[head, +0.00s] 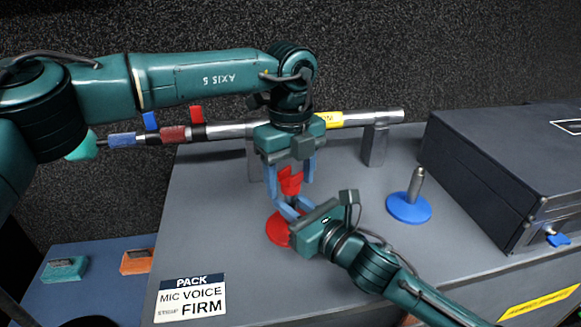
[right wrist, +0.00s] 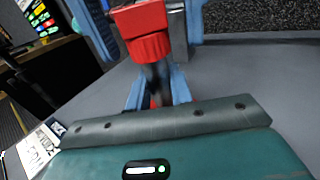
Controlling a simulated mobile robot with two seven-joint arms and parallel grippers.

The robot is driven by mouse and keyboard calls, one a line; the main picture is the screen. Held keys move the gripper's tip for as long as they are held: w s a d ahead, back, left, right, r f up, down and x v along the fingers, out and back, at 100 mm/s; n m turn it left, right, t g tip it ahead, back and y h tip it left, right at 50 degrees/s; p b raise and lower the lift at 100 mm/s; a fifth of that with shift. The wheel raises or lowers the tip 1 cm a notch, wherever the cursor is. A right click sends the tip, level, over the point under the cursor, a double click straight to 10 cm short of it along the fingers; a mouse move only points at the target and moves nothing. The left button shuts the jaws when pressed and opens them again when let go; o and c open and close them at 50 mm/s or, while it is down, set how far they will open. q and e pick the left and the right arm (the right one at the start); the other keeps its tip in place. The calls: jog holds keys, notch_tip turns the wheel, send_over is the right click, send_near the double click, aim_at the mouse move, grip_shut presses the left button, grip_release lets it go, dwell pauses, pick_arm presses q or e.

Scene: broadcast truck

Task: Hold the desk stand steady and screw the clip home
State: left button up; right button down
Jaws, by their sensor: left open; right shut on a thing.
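A red desk stand (head: 278,230) has a round red base and a dark stem, seen in the right wrist view (right wrist: 158,78). A red clip (head: 290,183) sits at the top of the stem; it also shows in the right wrist view (right wrist: 148,30). I cannot tell how far it is threaded on. My left gripper (head: 288,176) points down from above, its blue fingers open on either side of the clip. My right gripper (head: 291,207) comes in from the lower right and is shut on the stand's stem below the clip.
A blue-based stand (head: 408,207) is to the right, near a dark case (head: 505,170). A silver pole (head: 365,118) lies across supports (head: 375,145) behind. A printed card (head: 190,298) lies at the front left. Teal (head: 65,269) and orange (head: 137,261) blocks are at lower left.

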pick_arm(q)
jog(key=shift+c, duration=0.2)
jog(key=c, duration=1.1)
jog(key=shift+c, duration=0.2)
jog(key=m, duration=0.4)
jog(key=shift+m, duration=0.4)
jog(key=m, duration=0.6)
jog(key=shift+m, duration=0.3)
jog(key=m, duration=1.2)
jog(key=o, duration=1.1)
jog(key=shift+o, duration=0.2)
notch_tip(320, 180, up, 12)
